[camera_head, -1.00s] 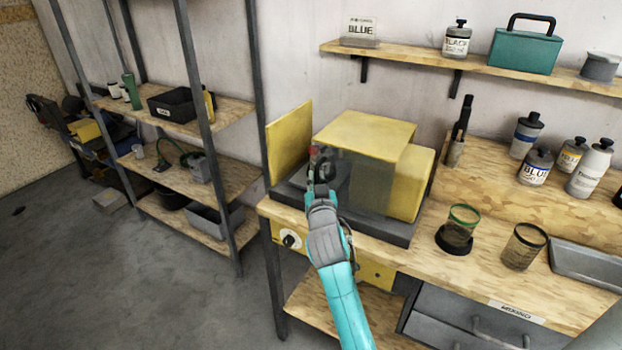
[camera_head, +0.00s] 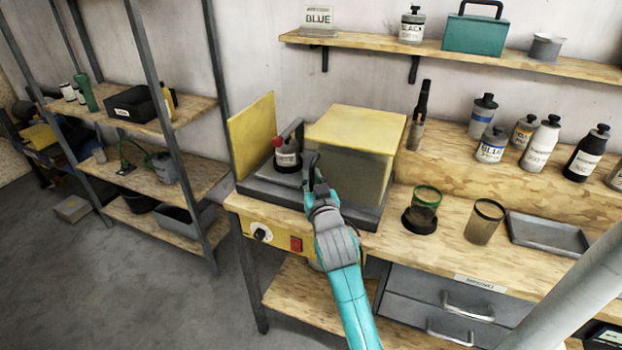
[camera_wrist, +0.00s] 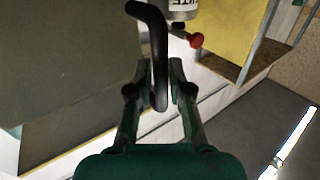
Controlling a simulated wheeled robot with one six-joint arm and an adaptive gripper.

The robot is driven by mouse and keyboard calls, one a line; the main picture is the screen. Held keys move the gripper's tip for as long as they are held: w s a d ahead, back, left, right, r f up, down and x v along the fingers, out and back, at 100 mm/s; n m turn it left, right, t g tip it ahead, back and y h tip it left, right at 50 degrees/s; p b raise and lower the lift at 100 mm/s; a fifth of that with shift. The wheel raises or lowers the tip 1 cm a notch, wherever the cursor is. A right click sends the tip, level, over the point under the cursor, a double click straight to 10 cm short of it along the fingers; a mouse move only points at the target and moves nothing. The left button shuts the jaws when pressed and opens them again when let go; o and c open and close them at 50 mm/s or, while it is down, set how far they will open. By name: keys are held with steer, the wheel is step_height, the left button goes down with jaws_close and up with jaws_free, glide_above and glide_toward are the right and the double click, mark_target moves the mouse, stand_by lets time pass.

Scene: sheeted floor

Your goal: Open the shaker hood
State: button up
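The yellow shaker hood (camera_head: 353,127), with a see-through grey front, sits on the right part of the shaker's dark base (camera_head: 278,189). The left part is uncovered, between the hood and an upright yellow end panel (camera_head: 251,137). A bottle with a red knob above it (camera_head: 287,157) stands there; its label also shows in the wrist view (camera_wrist: 180,5). My gripper (camera_head: 314,178) is at the hood's left front edge. In the wrist view its fingers (camera_wrist: 157,80) lie close on both sides of the hood's dark curved handle (camera_wrist: 157,35) and look shut on it.
A rimmed cup (camera_head: 425,199) on a dark stand, another cup (camera_head: 484,222) and a metal tray (camera_head: 548,234) are right of the shaker. Several paint bottles stand behind them. A metal shelf rack (camera_head: 165,110) stands left. The floor in front is clear.

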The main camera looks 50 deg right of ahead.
steer(key=shift+o, duration=0.8)
steer(key=v, duration=1.2)
steer(key=s+a+f+n+t+y, duration=0.1)
steer(key=s+a+f+n+y, duration=0.15)
steer(key=s+a+f, duration=0.35)
steer(key=s+a+f+n+y, duration=0.2)
steer(key=s+a+f+y, duration=0.2)
steer(key=a+f, duration=0.4)
steer(key=s+a+f+n+y, duration=0.1)
steer(key=s+a, duration=0.3)
steer(key=s, duration=0.6)
steer(key=s+a+f+n+y, duration=0.1)
steer(key=s+a+y, duration=0.2)
steer(key=s, duration=0.7)
steer(key=shift+s+a+n+g, duration=0.2)
steer(key=shift+a+n+g, duration=0.2)
steer(key=shift+a, duration=0.6)
